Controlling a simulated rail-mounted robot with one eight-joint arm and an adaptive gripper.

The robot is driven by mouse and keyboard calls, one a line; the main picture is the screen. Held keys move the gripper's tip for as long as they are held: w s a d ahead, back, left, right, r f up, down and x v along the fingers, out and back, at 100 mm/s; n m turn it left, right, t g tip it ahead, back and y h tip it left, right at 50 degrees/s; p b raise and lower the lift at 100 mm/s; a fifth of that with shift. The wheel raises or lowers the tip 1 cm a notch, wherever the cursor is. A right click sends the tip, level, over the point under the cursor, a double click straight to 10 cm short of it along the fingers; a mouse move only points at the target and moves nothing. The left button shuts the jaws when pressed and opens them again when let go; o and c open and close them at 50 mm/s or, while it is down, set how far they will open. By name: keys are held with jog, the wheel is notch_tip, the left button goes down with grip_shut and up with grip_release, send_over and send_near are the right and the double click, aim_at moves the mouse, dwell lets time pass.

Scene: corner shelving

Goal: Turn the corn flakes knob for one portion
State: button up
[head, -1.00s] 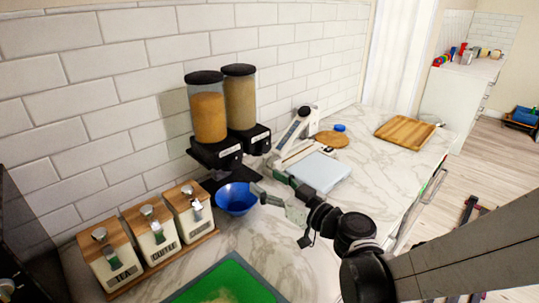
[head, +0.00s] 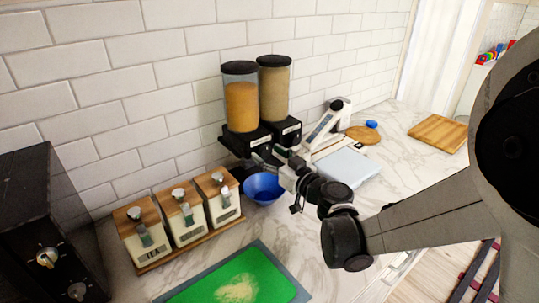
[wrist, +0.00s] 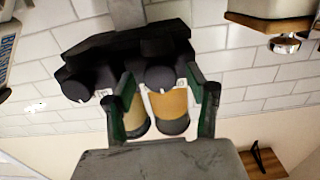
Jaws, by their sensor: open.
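Two cereal dispensers with black bases stand against the tiled wall. The left one (head: 242,105) holds orange-brown flakes; the right one (head: 274,92) holds paler, tan contents. Their labels are too small to read. In the wrist view, which is upside down, the orange dispenser (wrist: 170,106) has a round black knob (wrist: 160,78) between my fingers. The other knob (wrist: 76,90) is left of them. My gripper (head: 270,158) is open in front of the dispensers, with fingertips (wrist: 160,88) on either side of the orange dispenser's knob. I cannot tell whether they touch it.
A blue bowl (head: 264,188) stands on the counter below my gripper. Wood-lidded canisters (head: 182,217) stand to the left, and a green board (head: 235,280) lies in front. A white slicer-like device (head: 328,125) and a pale blue board (head: 346,165) are close on the right.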

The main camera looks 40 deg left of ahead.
jog(key=c, duration=1.1)
jog(key=shift+c, duration=0.2)
jog(key=shift+m, duration=0.3)
jog(key=m+b, duration=0.3)
jog(key=shift+f, duration=0.15)
jog(key=m+b, duration=0.3)
jog(key=m, duration=0.2)
jog(key=m+b, duration=0.2)
jog(key=m, duration=0.2)
jog(key=shift+m+b, duration=0.7)
jog(key=shift+m, duration=1.8)
jog(key=shift+r, duration=0.2)
